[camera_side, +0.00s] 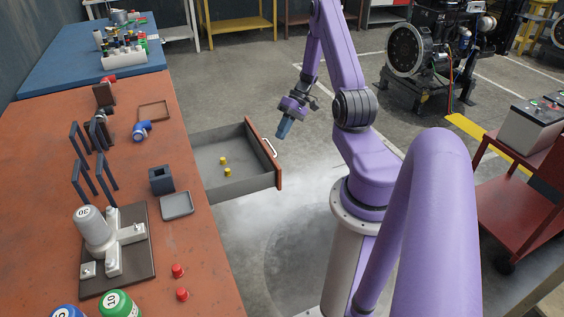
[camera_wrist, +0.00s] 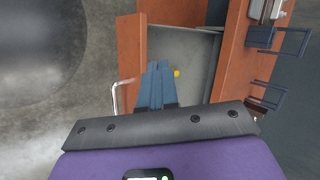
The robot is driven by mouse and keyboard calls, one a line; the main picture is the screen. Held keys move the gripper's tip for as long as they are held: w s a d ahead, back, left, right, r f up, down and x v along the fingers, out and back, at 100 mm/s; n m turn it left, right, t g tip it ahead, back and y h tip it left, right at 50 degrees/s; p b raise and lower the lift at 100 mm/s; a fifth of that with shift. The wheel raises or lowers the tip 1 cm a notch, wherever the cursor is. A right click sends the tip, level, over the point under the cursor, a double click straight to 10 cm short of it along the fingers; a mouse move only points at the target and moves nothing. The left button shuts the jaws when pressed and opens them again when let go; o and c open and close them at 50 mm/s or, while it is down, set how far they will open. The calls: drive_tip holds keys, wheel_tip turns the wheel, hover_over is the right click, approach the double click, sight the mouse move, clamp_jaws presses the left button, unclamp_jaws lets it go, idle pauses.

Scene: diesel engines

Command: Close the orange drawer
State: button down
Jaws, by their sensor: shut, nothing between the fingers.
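The drawer (camera_side: 232,160) stands pulled out from the right side of the orange-topped workbench (camera_side: 170,230). It has a grey inside, an orange-brown front panel (camera_side: 263,153) and a pale handle (camera_side: 269,147). Two small yellow pieces (camera_side: 225,166) lie in it. My gripper (camera_side: 284,128) is above and just beyond the front panel in the side view, apart from it as far as I can tell. In the wrist view my gripper's blue fingers (camera_wrist: 157,72) are together and empty, over the drawer (camera_wrist: 182,62). The handle (camera_wrist: 116,92) shows left of them.
On the workbench are a grey fixture with a weight (camera_side: 92,228), dark upright racks (camera_side: 82,180), a dark block (camera_side: 161,180) and two red caps (camera_side: 178,271). A red cart (camera_side: 520,190) stands at the right. The floor beyond the drawer's front is clear.

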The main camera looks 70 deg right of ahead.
drive_tip(key=s+d+f+m+t+h, duration=0.1)
drive_tip(key=s+d+f+m+t, duration=0.3)
drive_tip(key=s+d+f, duration=0.3)
drive_tip(key=w+a+r+x, duration=0.1)
drive_tip(key=r+x, duration=0.1)
drive_tip(key=x, duration=0.9)
drive_tip(key=shift+a+f, duration=0.2)
drive_tip(key=shift+a, duration=0.25)
drive_tip(key=shift+w, duration=0.1)
